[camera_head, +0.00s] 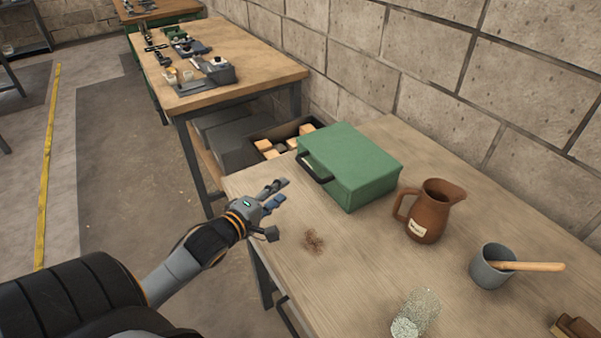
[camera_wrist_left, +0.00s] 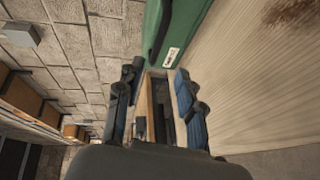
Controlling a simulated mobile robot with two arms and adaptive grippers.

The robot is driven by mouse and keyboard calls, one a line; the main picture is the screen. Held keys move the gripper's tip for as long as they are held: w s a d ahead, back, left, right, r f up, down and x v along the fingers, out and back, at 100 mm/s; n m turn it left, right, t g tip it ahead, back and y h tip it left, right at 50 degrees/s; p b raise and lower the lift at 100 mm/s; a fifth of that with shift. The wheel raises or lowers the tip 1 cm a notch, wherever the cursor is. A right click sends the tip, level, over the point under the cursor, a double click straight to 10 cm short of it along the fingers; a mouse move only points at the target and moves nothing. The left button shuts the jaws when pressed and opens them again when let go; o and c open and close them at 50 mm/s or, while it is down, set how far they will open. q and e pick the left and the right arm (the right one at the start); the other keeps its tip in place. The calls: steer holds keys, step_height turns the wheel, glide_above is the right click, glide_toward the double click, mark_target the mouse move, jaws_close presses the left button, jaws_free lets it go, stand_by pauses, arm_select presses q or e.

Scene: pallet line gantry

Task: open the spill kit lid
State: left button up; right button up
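The spill kit is a green box (camera_head: 352,163) on the wooden table, against the back wall side. Its lid looks shut. A black handle (camera_head: 314,168) stands out from its left side, near a pale label. My left gripper (camera_head: 275,196) is open and empty, left of the box and over the table's left edge, apart from the handle. In the left wrist view the open fingers (camera_wrist_left: 157,80) show with the green box (camera_wrist_left: 180,22) beyond them, its pale label in sight. My right gripper is not in view.
A brown jug (camera_head: 431,212), a grey cup (camera_head: 492,265) with a wooden handle in it and a speckled glass (camera_head: 416,312) stand right of the box. A crate of blocks (camera_head: 283,140) sits behind left.

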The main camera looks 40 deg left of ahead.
mark_target(308, 167)
arm_select(q)
steer(key=w, duration=0.4)
steer(key=w+f+p, duration=0.1)
steer(key=w, duration=0.3)
steer(key=w+f, duration=0.1)
steer(key=w, duration=0.3)
steer(key=shift+w+a+p, duration=0.2)
steer(key=shift+p, duration=0.2)
steer(key=shift+w, duration=0.3)
steer(key=shift+w+f, duration=0.1)
steer(key=shift+w, duration=0.05)
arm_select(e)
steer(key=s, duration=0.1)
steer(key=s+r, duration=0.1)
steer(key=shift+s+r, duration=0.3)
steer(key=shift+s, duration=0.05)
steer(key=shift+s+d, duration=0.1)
arm_select(q)
jaws_close()
